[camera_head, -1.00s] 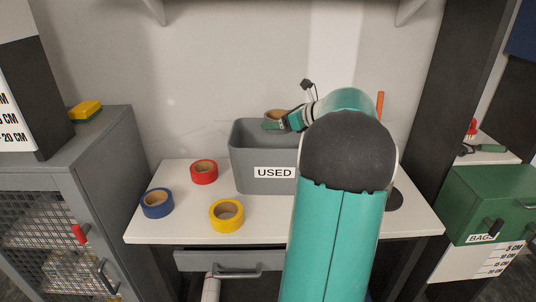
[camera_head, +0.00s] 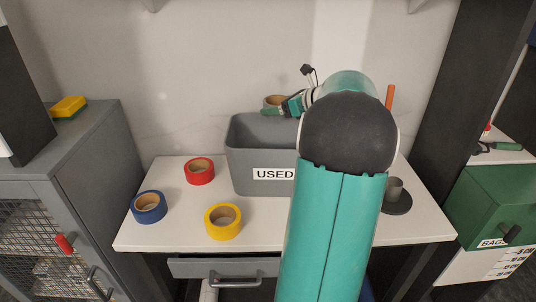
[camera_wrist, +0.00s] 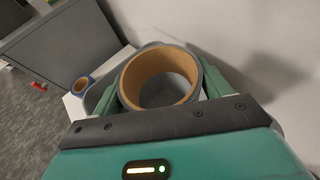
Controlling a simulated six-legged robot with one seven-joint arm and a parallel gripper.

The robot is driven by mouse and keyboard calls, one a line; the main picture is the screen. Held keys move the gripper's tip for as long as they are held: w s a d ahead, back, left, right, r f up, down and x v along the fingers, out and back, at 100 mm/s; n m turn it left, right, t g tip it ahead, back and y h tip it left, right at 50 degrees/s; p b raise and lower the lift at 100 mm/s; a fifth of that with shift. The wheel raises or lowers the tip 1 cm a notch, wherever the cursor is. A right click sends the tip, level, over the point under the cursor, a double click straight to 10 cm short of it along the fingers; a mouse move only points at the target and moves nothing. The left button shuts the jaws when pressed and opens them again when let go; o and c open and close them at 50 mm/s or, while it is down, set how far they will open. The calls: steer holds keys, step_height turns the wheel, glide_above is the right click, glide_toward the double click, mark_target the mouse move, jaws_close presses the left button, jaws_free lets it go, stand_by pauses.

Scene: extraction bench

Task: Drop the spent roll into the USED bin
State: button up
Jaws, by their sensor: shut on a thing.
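The spent roll (camera_head: 277,101) is a ring with a brown inside and a grey outer side. My gripper (camera_head: 273,110) is shut on it and holds it above the far side of the USED bin, clear of the rim. In the wrist view, the roll (camera_wrist: 160,60) sits between the two green fingers of my gripper (camera_wrist: 162,90). The USED bin (camera_head: 245,158) is an open grey box with a white label, standing on the white bench. My arm hides its right part. Its grey rim shows behind the roll in the wrist view.
Red (camera_head: 200,172), blue (camera_head: 149,207) and yellow tape rolls (camera_head: 223,222) lie on the bench (camera_head: 175,230) left of the bin. A wall rises close behind the bin.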

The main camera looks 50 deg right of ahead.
steer(key=f, duration=0.4)
steer(key=shift+s, duration=0.25)
steer(key=shift+f, duration=0.75)
steer(key=o, duration=1)
steer(key=shift+w, duration=0.1)
steer(key=a+v, duration=0.1)
steer(key=v, duration=1.2)
steer(key=shift+s+d, duration=0.45)
steer(key=shift+d, duration=0.05)
steer(key=shift+r, duration=0.15)
